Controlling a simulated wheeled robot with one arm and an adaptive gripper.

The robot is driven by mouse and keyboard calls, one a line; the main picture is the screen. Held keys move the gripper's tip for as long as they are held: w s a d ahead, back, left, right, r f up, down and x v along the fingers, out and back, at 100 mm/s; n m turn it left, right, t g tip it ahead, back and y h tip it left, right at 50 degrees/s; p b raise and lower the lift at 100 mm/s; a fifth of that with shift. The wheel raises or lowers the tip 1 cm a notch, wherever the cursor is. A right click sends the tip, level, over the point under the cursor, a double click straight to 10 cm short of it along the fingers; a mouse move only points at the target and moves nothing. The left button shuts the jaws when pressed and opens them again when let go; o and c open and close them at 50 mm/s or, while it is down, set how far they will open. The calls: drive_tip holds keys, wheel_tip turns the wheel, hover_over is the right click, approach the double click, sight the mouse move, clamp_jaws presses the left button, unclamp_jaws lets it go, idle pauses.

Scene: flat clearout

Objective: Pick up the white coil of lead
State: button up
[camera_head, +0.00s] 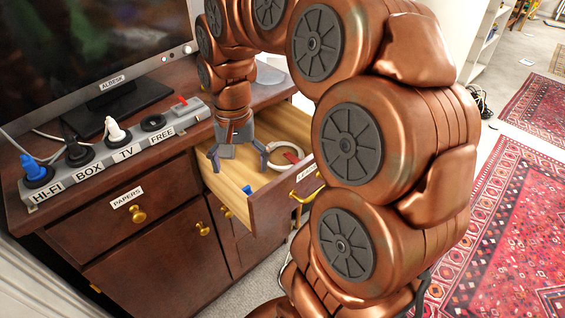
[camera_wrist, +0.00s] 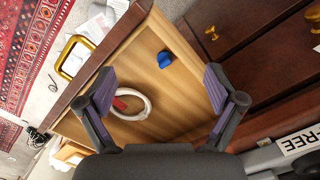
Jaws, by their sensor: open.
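The white coil of lead (camera_head: 302,157) lies as a ring inside the open drawer (camera_head: 274,208), with a small red piece at its side. My gripper (camera_head: 239,162) is open and empty, pointing down over the drawer, to the left of the coil. In the wrist view the coil (camera_wrist: 149,106) lies between the spread fingers of my gripper (camera_wrist: 160,90), nearer the left finger. Its red part (camera_wrist: 120,103) is close to that finger. I cannot tell the exact height of the fingers above the coil.
A blue item (camera_head: 247,190) lies in the drawer, apart from the coil; it also shows in the wrist view (camera_wrist: 165,59). The drawer walls surround the coil. A power strip (camera_head: 130,145) with plugs lies on the cabinet top beside a screen (camera_head: 90,50). Bare drawer floor lies around the coil.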

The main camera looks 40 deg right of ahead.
drive_tip(key=w+d+f+m+b, duration=0.1)
drive_tip(key=w+d+f+m, duration=0.15)
drive_tip(key=d, duration=0.25)
drive_tip(key=w+d+f+m+b, duration=0.2)
drive_tip(key=w+d, duration=0.1)
drive_tip(key=d, duration=0.3)
drive_tip(key=m+b, duration=0.2)
drive_tip(key=m, duration=0.3)
hover_over(292, 157)
drive_tip(key=f, duration=0.3)
drive_tip(key=shift+w+a+f+t, duration=0.2)
drive_tip(key=shift+w+f+t, duration=0.1)
drive_tip(key=shift+w+f, duration=0.05)
drive_tip(key=shift+d+f, duration=0.2)
drive_tip(key=shift+f+p, duration=0.3)
drive_tip(key=shift+s+f+p, duration=0.25)
drive_tip(key=shift+f, duration=1.45)
drive_tip(key=shift+s+f+p, duration=0.2)
drive_tip(key=shift+f, duration=1.45)
drive_tip(key=shift+c, duration=0.3)
drive_tip(key=c, duration=1.6)
drive_tip(key=shift+a, duration=0.1)
